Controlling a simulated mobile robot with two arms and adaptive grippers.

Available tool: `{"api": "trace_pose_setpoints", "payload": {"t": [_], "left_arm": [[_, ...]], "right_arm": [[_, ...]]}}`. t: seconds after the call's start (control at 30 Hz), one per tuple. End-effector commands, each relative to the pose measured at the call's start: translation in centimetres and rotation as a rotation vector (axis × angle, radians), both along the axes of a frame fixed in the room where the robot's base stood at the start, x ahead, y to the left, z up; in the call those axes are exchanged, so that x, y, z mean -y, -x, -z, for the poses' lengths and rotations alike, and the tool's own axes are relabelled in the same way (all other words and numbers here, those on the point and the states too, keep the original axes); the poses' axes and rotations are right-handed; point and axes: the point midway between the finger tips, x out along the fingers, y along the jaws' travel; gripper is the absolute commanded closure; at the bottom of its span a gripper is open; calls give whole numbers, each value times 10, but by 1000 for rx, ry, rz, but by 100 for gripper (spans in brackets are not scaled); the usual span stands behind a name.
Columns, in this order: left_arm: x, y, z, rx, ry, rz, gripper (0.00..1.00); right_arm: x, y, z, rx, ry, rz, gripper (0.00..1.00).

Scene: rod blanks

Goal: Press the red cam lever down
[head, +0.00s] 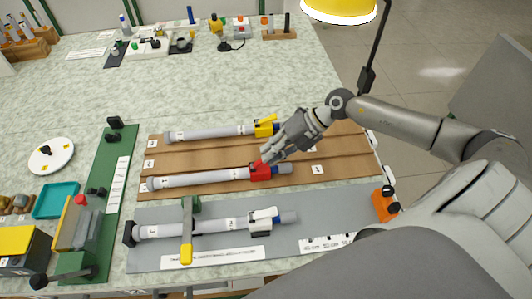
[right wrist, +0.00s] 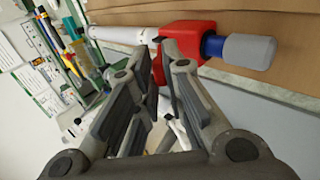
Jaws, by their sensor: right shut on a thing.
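The red cam lever (right wrist: 158,70) belongs to a red collar (right wrist: 188,32) on a pale tube, with a blue ring and a grey end beyond it. In the head view this red collar (head: 262,172) sits on the middle rod (head: 205,178), which lies on a brown board. My right gripper (head: 268,154) reaches in from the right, its fingertips right at the red part. In the right wrist view the fingers (right wrist: 166,52) close around the lever, partly hiding it. The lever's exact angle is hard to tell. My left gripper is not in view.
A rod with a yellow collar (head: 264,128) lies behind, and one with a white collar (head: 262,219) lies in front on a grey mat (head: 290,246). A yellow-handled clamp (head: 186,250) stands over the front rod. A teal tray (head: 56,200) and white plate (head: 60,148) are at left.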

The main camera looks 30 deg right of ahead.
Motion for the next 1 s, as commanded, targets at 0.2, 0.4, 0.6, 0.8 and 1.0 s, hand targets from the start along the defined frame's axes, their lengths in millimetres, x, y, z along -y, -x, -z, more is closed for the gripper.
{"api": "trace_pose_setpoints", "payload": {"t": [0.2,0.4,0.6,0.8,1.0], "left_arm": [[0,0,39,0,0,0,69],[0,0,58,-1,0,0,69],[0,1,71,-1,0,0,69],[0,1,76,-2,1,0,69],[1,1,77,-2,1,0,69]], "right_arm": [[9,5,21,66,-157,5,100],[13,6,26,121,-275,3,100],[15,8,30,160,-356,1,100],[16,8,30,178,-397,-2,100],[16,8,30,183,-406,-2,100]]}}
